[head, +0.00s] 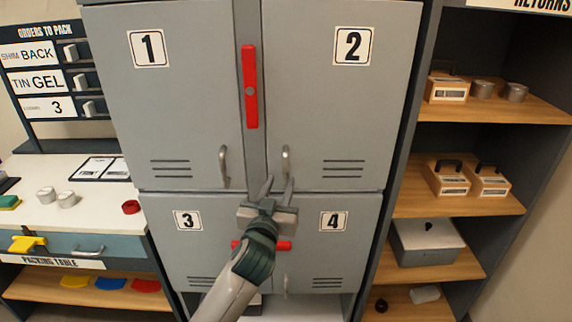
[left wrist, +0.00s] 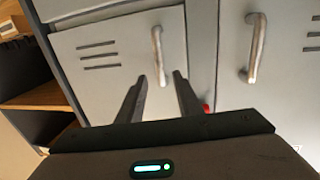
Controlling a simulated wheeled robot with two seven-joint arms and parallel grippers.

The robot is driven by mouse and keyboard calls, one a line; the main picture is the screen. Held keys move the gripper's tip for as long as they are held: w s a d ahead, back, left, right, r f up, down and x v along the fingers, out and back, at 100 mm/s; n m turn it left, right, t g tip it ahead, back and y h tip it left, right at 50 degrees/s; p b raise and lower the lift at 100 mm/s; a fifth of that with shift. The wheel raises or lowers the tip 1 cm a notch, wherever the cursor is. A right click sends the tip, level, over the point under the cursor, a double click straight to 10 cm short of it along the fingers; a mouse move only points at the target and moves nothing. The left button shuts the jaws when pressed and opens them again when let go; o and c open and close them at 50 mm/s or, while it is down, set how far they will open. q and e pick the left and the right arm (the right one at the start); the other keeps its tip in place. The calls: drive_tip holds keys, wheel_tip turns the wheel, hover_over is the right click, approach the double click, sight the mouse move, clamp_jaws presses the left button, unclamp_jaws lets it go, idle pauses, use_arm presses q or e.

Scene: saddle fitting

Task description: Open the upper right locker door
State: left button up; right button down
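The upper right locker door (head: 345,110), marked 2, is grey and closed. Its curved metal handle (head: 286,160) is at its lower left. A red bar (head: 250,88) stands vertical on the divider between doors 1 and 2. My left gripper (head: 279,184) is open and empty just below and in front of that handle. In the left wrist view, which looks upside down, the handle (left wrist: 157,55) shows beyond the two open fingers (left wrist: 160,82), apart from them. My right gripper is in neither view.
Door 1 (head: 180,110) and its handle (head: 223,167) are to the left. Below, a horizontal red bar (head: 285,246) spans doors 3 and 4, partly hidden by my gripper. A packing table (head: 95,205) stands left; shelves (head: 480,108) with boxes stand right.

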sight(285, 169)
use_arm(q)
drive_tip(key=w, duration=0.2)
drive_tip(key=w+d+p, duration=0.1)
drive_tip(key=w, duration=0.5)
drive_tip(key=shift+w+d+p, duration=0.25)
drive_tip(key=shift+d+p, duration=0.1)
drive_tip(key=shift+p, duration=0.05)
clamp_jaws()
